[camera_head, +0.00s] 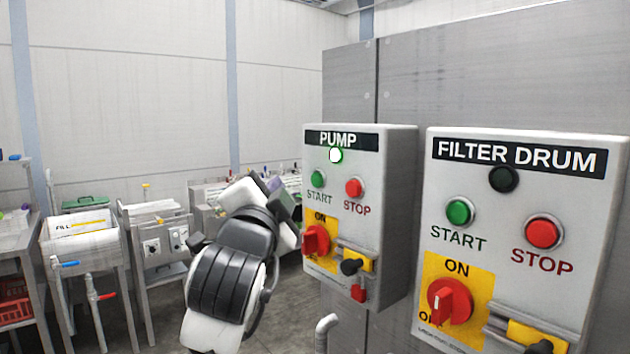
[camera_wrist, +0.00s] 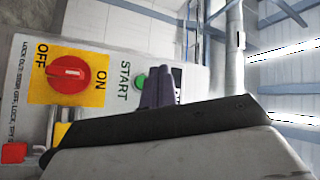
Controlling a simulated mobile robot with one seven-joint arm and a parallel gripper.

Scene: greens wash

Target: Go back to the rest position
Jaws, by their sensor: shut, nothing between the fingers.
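My gripper (camera_wrist: 157,88) shows in the wrist view as dark fingers shut together, with nothing held. They overlap the view of the green START button (camera_wrist: 139,82); I cannot tell whether they touch it. In the head view my white and black arm is left of the PUMP box (camera_head: 393,150), and the fingertips are not clear. The PUMP box has a lit white lamp (camera_head: 336,155), a green START button (camera_head: 317,178), a red STOP button (camera_head: 354,187) and a red rotary switch (camera_head: 315,240). A red rotary switch (camera_wrist: 68,74) also shows in the wrist view.
The FILTER DRUM box (camera_head: 522,190) stands close on the right, its lamp (camera_head: 504,179) dark. Both boxes are on a grey metal cabinet (camera_head: 490,75). Steel wash basins (camera_head: 82,238) with pipes and taps line the left. Some grey floor (camera_head: 295,310) is clear.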

